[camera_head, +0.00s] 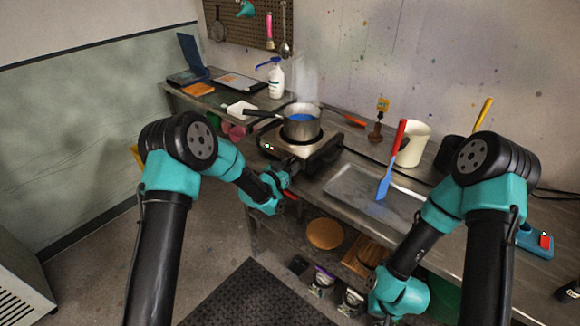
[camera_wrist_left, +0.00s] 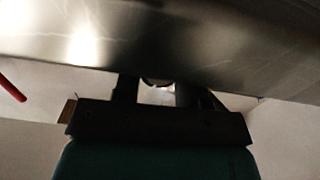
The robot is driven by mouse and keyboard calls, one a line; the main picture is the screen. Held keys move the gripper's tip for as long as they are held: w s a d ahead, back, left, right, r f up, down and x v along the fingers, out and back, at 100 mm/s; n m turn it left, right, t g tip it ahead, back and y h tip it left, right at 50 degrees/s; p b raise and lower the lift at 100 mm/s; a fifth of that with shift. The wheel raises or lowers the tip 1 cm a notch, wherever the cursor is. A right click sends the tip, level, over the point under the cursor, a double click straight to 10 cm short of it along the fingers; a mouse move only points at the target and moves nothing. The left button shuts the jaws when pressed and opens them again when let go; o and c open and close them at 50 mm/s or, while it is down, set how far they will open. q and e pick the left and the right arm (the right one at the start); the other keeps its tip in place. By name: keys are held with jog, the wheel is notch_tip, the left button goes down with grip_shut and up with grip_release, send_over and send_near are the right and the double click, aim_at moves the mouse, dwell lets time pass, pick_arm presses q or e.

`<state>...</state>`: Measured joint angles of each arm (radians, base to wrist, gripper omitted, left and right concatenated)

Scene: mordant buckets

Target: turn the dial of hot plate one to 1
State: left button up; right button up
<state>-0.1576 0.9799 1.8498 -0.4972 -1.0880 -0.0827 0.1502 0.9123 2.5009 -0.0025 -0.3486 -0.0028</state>
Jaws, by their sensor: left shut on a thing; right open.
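Hot plate one (camera_head: 317,155) is a steel box on the counter with a pot (camera_head: 301,122) of blue liquid on top. A small green light and a red mark show on its left side. My left gripper (camera_head: 289,166) is at its front face, shut on the dial. In the left wrist view, the dark fingers (camera_wrist_left: 157,92) stand on either side of a small rounded dial (camera_wrist_left: 158,82) under the steel body (camera_wrist_left: 190,45). The dial's marks and setting are hidden. My right arm hangs at the lower right, its gripper out of view.
A steel tray (camera_head: 350,186) with a blue-and-red spatula (camera_head: 392,165) lies right of the hot plate. A white container (camera_head: 412,145) stands behind it. A white pump bottle (camera_head: 276,80) stands at the back left. Shelves below the counter hold boards and jars.

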pick_arm(q)
jog(key=shift+n, duration=1.1)
jog(key=o, duration=0.9)
jog(key=v, duration=1.7)
jog(key=shift+s+a, duration=0.15)
